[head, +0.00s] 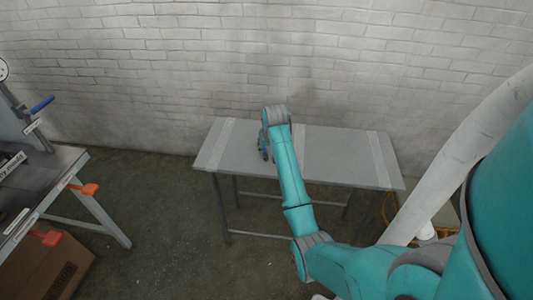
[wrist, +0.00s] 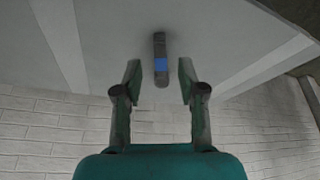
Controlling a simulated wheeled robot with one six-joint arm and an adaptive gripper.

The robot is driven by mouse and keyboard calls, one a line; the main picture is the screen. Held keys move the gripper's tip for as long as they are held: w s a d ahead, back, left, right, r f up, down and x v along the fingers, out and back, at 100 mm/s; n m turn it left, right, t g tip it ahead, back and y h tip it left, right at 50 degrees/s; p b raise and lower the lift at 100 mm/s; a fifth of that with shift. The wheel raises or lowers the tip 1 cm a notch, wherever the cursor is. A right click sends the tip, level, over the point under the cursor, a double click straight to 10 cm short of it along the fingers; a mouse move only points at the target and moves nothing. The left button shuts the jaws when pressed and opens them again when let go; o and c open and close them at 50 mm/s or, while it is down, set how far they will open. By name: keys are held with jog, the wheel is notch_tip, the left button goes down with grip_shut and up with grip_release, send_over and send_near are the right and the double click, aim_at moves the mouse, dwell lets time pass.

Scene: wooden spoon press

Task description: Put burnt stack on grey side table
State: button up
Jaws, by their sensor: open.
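The grey side table (head: 340,158) stands against the brick wall, with paler strips across its top; its top also fills the upper part of the wrist view (wrist: 110,40). The burnt stack, a narrow dark grey piece with a blue band (wrist: 160,47), shows on the table top in the wrist view. My gripper (wrist: 159,80) is open, one finger on each side of the stack's near end, with visible gaps. In the head view my gripper (head: 265,152) is low over the left part of the table, and I cannot make out the stack there.
A workbench (head: 75,165) with a press, a blue handle (head: 42,104) and orange clamps (head: 85,189) stands at the left. A cardboard box (head: 55,270) is under it. A pale pipe (head: 450,155) rises at the right. The table's right half is bare.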

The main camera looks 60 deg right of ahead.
jog(key=v, duration=0.7)
jog(key=a+f+n+t, duration=0.2)
jog(key=a+f, duration=1.1)
jog(key=a, duration=0.1)
jog(key=s+a+f+n+t, duration=0.1)
jog(key=s+a+f+t, duration=0.2)
jog(key=a, duration=0.4)
jog(key=s+a+f+n, duration=0.1)
jog(key=s+a+f, duration=0.1)
jog(key=s+a, duration=0.4)
jog(key=s+a+n+t, duration=0.1)
jog(key=s+a+t, duration=0.1)
jog(key=s+a, duration=0.45)
jog(key=s+a+r+n+t+y, duration=0.1)
jog(key=s+a+r+n+t, duration=0.1)
jog(key=s+a+r, duration=0.3)
jog(key=s+a+r+n+t+y, duration=0.2)
jog(key=s+a+r, duration=0.4)
jog(key=s+r, duration=0.6)
jog(key=shift+s+a+r+t, duration=0.3)
